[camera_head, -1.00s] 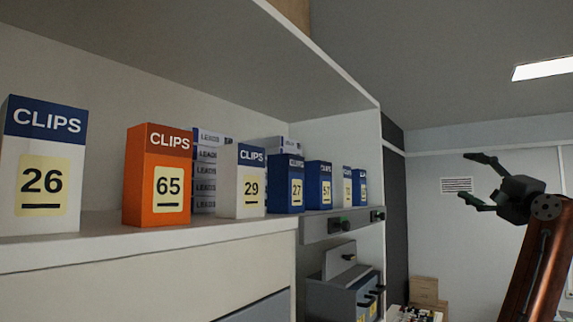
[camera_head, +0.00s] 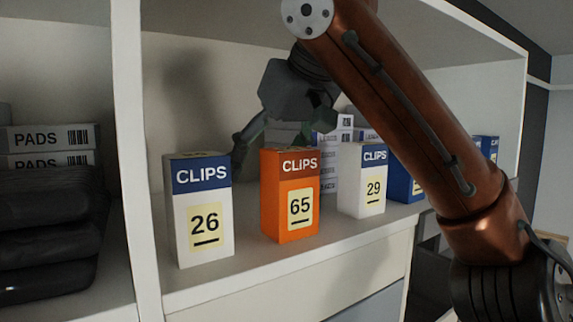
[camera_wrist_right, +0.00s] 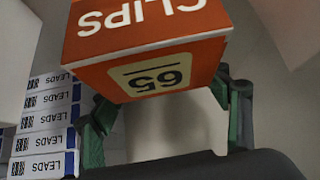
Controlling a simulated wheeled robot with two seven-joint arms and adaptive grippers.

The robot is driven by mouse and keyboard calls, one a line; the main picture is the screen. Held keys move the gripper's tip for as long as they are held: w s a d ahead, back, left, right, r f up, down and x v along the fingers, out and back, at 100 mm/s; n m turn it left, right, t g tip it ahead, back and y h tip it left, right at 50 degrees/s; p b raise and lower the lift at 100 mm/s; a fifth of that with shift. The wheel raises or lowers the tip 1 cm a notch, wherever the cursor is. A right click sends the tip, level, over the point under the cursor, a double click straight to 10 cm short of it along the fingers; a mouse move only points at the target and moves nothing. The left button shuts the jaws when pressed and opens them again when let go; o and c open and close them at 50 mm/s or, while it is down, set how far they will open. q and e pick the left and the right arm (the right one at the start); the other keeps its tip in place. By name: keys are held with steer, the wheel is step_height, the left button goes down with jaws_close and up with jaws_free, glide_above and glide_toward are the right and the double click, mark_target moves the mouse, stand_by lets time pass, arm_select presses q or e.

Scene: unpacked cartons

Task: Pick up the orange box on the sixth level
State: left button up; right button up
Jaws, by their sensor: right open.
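The orange box (camera_head: 290,205), with CLIPS on its top band and a yellow label reading 65, stands upright on the shelf between white boxes 26 and 29. My right gripper (camera_head: 284,142) reaches in from the right, above and behind the orange box, one finger on its left side and one on its right. In the right wrist view the box (camera_wrist_right: 150,50) appears upside down between the open fingers (camera_wrist_right: 163,95). I cannot tell whether they touch it. My left gripper is not in view.
White box 26 (camera_head: 203,215) stands close on the left and white box 29 (camera_head: 362,185) on the right. Stacked LEADS boxes (camera_wrist_right: 42,115) sit behind. A vertical divider (camera_head: 140,150) and the shelf above bound the space. Dark folded items (camera_head: 45,240) lie left of the divider.

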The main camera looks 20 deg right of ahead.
mark_target(304, 159)
steer(key=shift+m+g+h, duration=0.3)
steer(key=shift+m+g, duration=0.1)
steer(key=shift+g, duration=0.1)
steer(key=s, duration=0.3)
steer(key=s+d+r, duration=0.1)
steer(key=s, duration=0.2)
steer(key=s+p, duration=0.1)
steer(key=s, duration=0.2)
steer(key=shift+s+d+r, duration=0.15)
steer(key=shift+s+r, duration=0.15)
steer(key=shift+r, duration=0.1)
steer(key=shift+s+d+f, duration=0.15)
steer(key=shift+s, duration=0.15)
steer(key=shift+w+a+f, duration=0.15)
steer(key=shift+w+f, duration=0.4)
steer(key=shift+w, duration=0.05)
steer(key=shift+w+a+f, duration=0.15)
steer(key=shift+w+f, duration=0.4)
steer(key=shift+w, duration=0.05)
steer(key=shift+f, duration=0.25)
steer(key=x, duration=0.4)
steer(key=shift+w+a, duration=0.2)
steer(key=shift+w, duration=0.35)
steer(key=shift+s+d, duration=0.1)
steer(key=shift+s, duration=0.25)
steer(key=shift+w, duration=0.2)
steer(key=c, duration=1.3)
steer(key=shift+s+r, duration=0.1)
steer(key=shift+c, duration=0.2)
